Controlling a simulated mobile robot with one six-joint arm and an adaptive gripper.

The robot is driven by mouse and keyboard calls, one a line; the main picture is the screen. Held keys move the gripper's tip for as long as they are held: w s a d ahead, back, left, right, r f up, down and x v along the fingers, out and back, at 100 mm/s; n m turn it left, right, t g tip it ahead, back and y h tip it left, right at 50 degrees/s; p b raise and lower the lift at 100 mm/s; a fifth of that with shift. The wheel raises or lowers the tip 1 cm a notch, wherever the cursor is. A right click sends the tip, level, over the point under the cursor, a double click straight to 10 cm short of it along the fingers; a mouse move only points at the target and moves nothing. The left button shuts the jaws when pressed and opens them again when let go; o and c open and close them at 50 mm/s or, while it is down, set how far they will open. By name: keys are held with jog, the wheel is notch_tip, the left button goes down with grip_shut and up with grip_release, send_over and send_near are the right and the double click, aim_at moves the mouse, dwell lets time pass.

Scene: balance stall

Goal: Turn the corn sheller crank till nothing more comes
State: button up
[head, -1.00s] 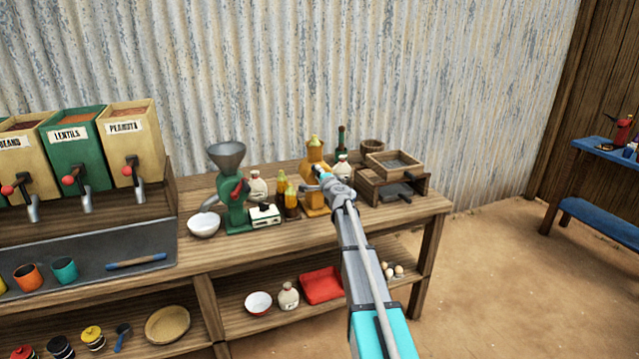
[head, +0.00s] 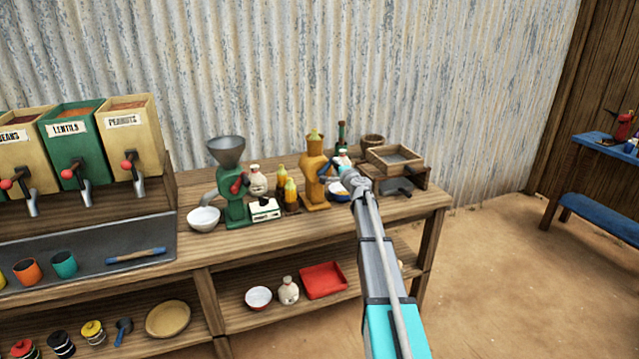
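The corn sheller (head: 315,172) is an orange-yellow upright machine on the wooden counter, with a yellow cob tip (head: 315,136) showing at its top. A bowl (head: 337,190) with a blue rim and something yellow in it stands at its right foot. My gripper (head: 338,178) is at the right side of the sheller, by the crank side. The crank is mostly hidden by my gripper and arm. The fingers are too small and covered to tell whether they are shut on the crank.
A green grinder (head: 233,190) with a white bowl (head: 204,220), a small scale (head: 265,209) and yellow-capped bottles (head: 291,196) stand left of the sheller. Wooden sieve boxes (head: 394,160) stand close right of my gripper. A red tray (head: 323,281) lies on the lower shelf.

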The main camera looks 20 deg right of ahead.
jog(key=o, duration=0.4)
jog(key=shift+c, duration=0.2)
jog(key=s, duration=0.8)
jog(key=shift+d, duration=0.15)
dwell(0.4)
dwell(0.4)
